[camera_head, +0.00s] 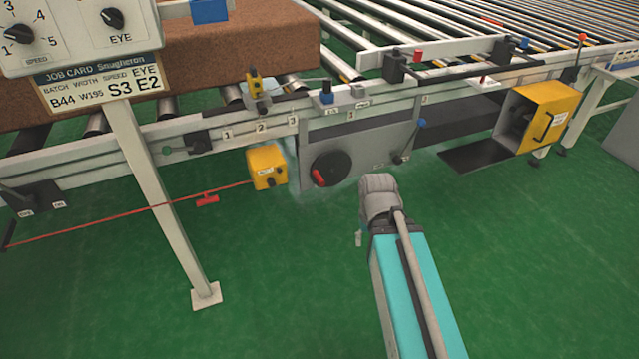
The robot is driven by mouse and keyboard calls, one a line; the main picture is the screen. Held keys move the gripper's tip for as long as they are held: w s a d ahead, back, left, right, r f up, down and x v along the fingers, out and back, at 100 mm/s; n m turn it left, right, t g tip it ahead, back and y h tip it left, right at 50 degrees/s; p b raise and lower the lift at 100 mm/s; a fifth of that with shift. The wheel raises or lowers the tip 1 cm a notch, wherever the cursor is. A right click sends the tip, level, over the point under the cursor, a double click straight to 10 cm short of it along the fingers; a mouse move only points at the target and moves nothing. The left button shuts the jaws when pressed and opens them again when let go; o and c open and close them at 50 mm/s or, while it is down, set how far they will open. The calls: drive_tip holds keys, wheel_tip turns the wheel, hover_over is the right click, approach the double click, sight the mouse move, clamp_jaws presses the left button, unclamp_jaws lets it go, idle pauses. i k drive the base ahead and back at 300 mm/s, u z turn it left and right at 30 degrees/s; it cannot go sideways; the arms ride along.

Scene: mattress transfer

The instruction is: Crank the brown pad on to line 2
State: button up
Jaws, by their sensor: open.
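The brown pad (225,50) is a thick block lying on the rollers at upper left, partly hidden by the control panel. Number plates 1, 2 (261,127) and 3 stand in a row on the front rail. A yellow upright piece (254,86) stands above plate 2. A round black crank wheel (338,163) with a red handle (319,177) sits on the grey front panel. My gripper (360,239) is mostly hidden by my arm; only a small tip shows, right of and below the wheel, apart from it. It is open, with nothing seen in it.
A panel (75,38) has dials and a job card (98,88) reading S3 E2. A red cord (130,212) runs to a yellow box (267,167). Blue-knobbed (421,124) and other levers line the rail. A yellow housing (545,115) stands right. Green floor in front is clear.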

sight(331, 166)
drive_tip(key=z, duration=0.35)
drive_tip(key=k, duration=1.7)
drive_tip(key=u, duration=0.4)
drive_tip(key=i, duration=1)
